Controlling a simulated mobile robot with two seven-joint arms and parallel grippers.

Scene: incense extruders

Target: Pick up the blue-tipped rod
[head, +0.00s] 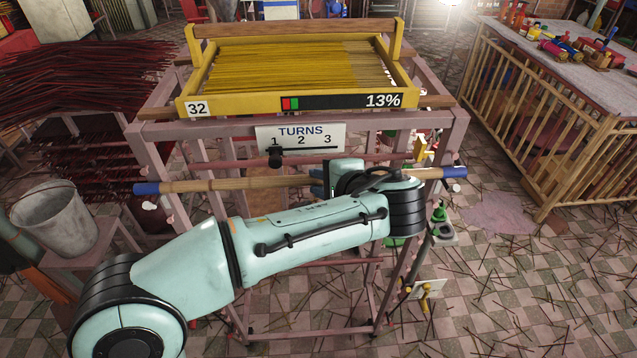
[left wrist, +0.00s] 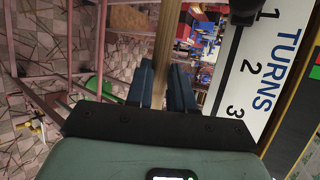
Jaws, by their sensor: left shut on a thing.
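The blue-tipped rod (head: 230,184) is a long wooden rod with a blue end at the left and at the right. It lies nearly level across the front of the pink rack, below the TURNS sign. My left gripper (head: 326,182) reaches it right of its middle, with my forearm in front and partly hiding the fingers. In the left wrist view the rod (left wrist: 180,35) runs between the two dark blue fingers of my left gripper (left wrist: 167,88), which are shut on it. I cannot tell whether the rack also supports the rod. My right gripper is not in view.
The pink rack (head: 420,128) carries a yellow tray (head: 192,106) of thin sticks. The TURNS sign (head: 301,138) has a dark peg below it. A bucket (head: 50,225) stands at left. A bamboo-sided table (head: 560,110) stands at right. Loose sticks litter the tiled floor.

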